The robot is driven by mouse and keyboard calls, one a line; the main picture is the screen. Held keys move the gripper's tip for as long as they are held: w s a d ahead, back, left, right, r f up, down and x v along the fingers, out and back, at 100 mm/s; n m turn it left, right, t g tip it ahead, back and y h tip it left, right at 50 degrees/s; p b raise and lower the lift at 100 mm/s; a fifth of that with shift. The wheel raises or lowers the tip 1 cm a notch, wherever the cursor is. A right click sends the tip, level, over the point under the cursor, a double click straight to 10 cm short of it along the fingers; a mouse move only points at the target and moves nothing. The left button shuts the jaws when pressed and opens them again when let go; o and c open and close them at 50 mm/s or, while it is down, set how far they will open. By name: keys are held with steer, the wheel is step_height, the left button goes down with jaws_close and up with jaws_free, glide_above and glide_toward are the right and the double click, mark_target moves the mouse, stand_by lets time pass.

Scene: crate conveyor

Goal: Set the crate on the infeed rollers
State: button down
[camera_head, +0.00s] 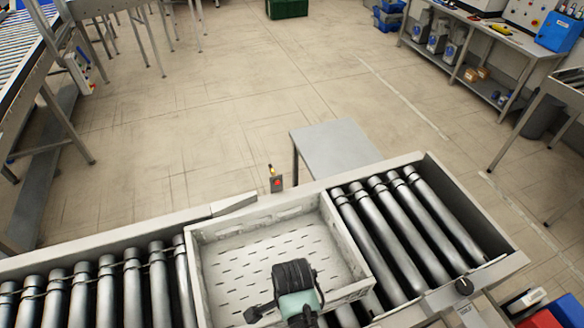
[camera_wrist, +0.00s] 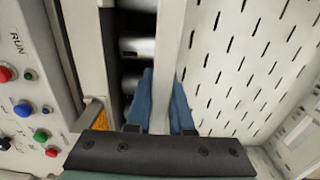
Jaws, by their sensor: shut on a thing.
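A pale grey, empty crate (camera_head: 250,262) with a slotted floor is over the middle of the roller conveyor in the head view. Rollers show to its left (camera_head: 107,288) and right (camera_head: 408,225). I cannot tell whether its underside touches the rollers. My gripper (camera_head: 296,290) is at the crate's near side, its fingertips hidden in that view. In the wrist view, the blue fingers of my gripper (camera_wrist: 161,98) are shut on the crate's wall, one on each side. The slotted crate floor (camera_wrist: 250,62) fills the right of that view.
The conveyor's far rail (camera_head: 95,248) runs behind the crate. A control panel (camera_wrist: 25,95) with coloured buttons stands left of the gripper in the wrist view. A small grey table (camera_head: 335,147) and a red-button box (camera_head: 277,184) are beyond the conveyor. Open floor lies behind.

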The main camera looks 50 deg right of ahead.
steer(key=shift+w+f, duration=0.15)
steer(key=shift+f, duration=0.3)
steer(key=shift+f, duration=0.15)
steer(key=c, duration=0.8)
jaws_free()
step_height(320, 180, up, 12)
steer(key=shift+r+b, duration=0.15)
steer(key=shift+b, duration=0.4)
